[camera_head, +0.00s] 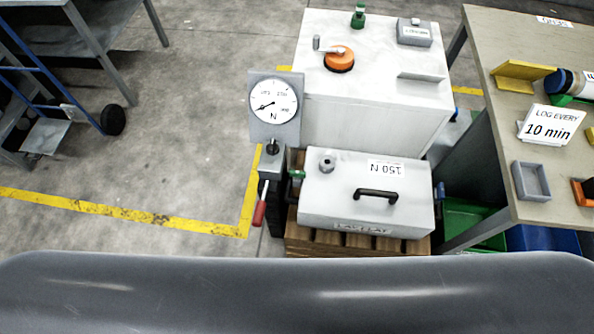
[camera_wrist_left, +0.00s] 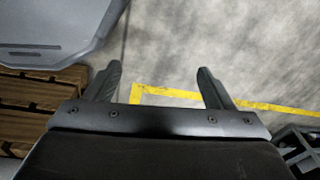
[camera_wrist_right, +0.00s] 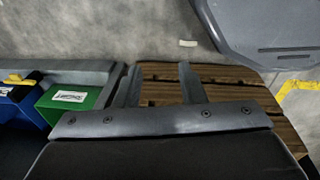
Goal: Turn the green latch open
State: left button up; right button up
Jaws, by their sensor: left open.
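A small green fitting (camera_head: 358,16) stands upright on top of the white cabinet at the back. Another small green part (camera_head: 297,174) shows at the left side of the grey lidded box, partly hidden. I cannot tell which of them is the latch. My left gripper (camera_wrist_left: 160,68) is open and empty above the floor, with the yellow floor line beyond its fingers. My right gripper (camera_wrist_right: 160,66) has its fingers apart with nothing between them, above a wooden pallet (camera_wrist_right: 165,85). Neither gripper shows in the head view, and no green latch is clear in the wrist views.
The white cabinet (camera_head: 350,115) carries an orange knob (camera_head: 339,60). The grey box (camera_head: 335,205) has a black handle and sits on a pallet. A gauge (camera_head: 273,101) and red-handled lever (camera_head: 259,208) stand left. A table (camera_head: 500,110) is right. The left floor is mostly clear.

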aim_at(297, 173)
jog(key=l+u, duration=0.2)
jog(key=l, duration=0.55)
jog(key=k+l+u, duration=0.2)
jog(key=l, duration=0.55)
jog(key=i, duration=0.1)
